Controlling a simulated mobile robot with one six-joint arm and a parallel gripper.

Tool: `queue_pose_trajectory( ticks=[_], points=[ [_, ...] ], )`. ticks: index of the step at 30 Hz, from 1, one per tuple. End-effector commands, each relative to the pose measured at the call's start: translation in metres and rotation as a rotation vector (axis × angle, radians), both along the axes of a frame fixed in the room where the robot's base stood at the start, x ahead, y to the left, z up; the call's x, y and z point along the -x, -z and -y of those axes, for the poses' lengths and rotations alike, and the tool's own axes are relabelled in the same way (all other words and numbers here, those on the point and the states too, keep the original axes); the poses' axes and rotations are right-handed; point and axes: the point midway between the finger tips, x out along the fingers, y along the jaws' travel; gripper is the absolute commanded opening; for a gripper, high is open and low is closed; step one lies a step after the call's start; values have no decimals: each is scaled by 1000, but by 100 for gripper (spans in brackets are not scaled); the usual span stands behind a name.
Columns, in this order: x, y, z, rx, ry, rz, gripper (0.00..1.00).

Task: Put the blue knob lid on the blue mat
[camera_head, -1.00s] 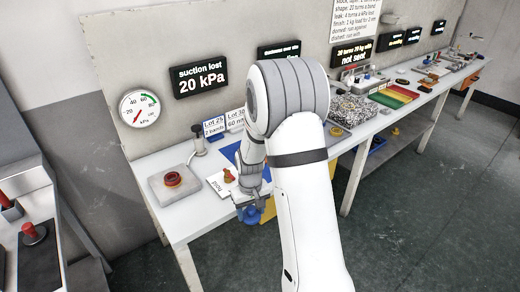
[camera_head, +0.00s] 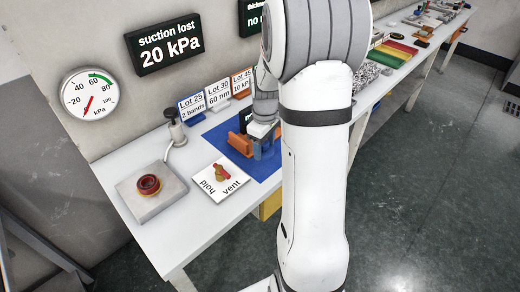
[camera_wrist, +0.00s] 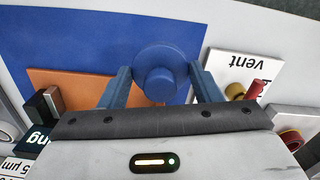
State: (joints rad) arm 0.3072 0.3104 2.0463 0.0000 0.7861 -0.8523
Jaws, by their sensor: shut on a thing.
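The blue knob lid (camera_wrist: 161,72) is round with a raised knob facing the wrist camera. My gripper (camera_wrist: 160,76) is shut on it, one finger on each side. In the head view my gripper (camera_head: 264,150) is over the blue mat (camera_head: 262,173), and the lid is hard to make out there. The wrist view shows the mat (camera_wrist: 100,35) behind the lid, with the lid partly over an orange plate and near the mat's right edge. I cannot tell whether the lid touches the mat.
An orange piece (camera_head: 246,120) stands on the mat beside my gripper. A hold/vent card (camera_head: 226,190) with a red and yellow valve lies left of the mat. A grey block (camera_head: 150,196) with a red ring stands further left. Lot signs (camera_head: 217,95) stand behind.

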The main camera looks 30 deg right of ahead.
Motion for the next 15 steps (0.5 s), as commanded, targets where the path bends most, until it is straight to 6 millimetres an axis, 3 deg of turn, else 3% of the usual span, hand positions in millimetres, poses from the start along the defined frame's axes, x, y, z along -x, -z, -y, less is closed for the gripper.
queue_pose_trajectory(
  ticks=[15],
  points=[
    [-3,57,-10,0,-20,0,26]
  ],
)
